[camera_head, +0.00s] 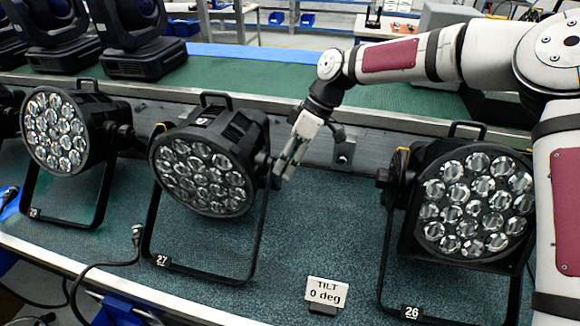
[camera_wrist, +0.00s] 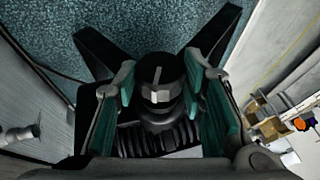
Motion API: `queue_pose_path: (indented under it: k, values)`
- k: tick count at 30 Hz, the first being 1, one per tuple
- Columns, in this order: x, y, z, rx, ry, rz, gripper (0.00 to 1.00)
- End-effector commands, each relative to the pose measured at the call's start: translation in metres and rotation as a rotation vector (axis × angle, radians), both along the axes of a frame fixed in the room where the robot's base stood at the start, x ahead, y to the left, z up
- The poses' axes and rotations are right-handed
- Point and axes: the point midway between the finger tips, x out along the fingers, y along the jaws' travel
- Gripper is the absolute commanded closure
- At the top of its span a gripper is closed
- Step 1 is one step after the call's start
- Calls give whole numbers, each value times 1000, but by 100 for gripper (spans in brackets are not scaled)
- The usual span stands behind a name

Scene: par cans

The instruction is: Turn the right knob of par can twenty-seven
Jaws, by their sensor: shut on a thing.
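Par can twenty-seven (camera_head: 203,178) stands on its yoke left of the picture's middle in the head view, with its many-lens face toward me. Its label 27 (camera_head: 163,261) is on the front foot of the yoke. My gripper (camera_head: 283,168) reaches down to the can's right side, at the yoke pivot. In the wrist view, the black right knob (camera_wrist: 160,84), with a pale line across its top, sits between my teal finger pads. My gripper is shut on this knob. In the head view, my fingers mostly hide the knob.
Par can 26 (camera_head: 475,200) stands to the right and another par can (camera_head: 60,132) to the left. A "TILT 0 deg" card (camera_head: 326,292) stands on the teal bench mat (camera_head: 310,230). A metal rail (camera_head: 370,150) runs behind. A cable (camera_head: 105,264) lies at front left.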

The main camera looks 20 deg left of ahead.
Motion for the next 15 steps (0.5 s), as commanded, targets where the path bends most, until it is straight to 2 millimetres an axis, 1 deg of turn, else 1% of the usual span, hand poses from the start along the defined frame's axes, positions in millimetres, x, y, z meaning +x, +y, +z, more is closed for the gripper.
queue_pose_path:
  k: [1,9,15]
  values:
    - [6,1,-5,0,41,-3,91]
    - [8,2,-7,-21,282,-1,91]
    - [9,1,-7,-33,427,-2,91]
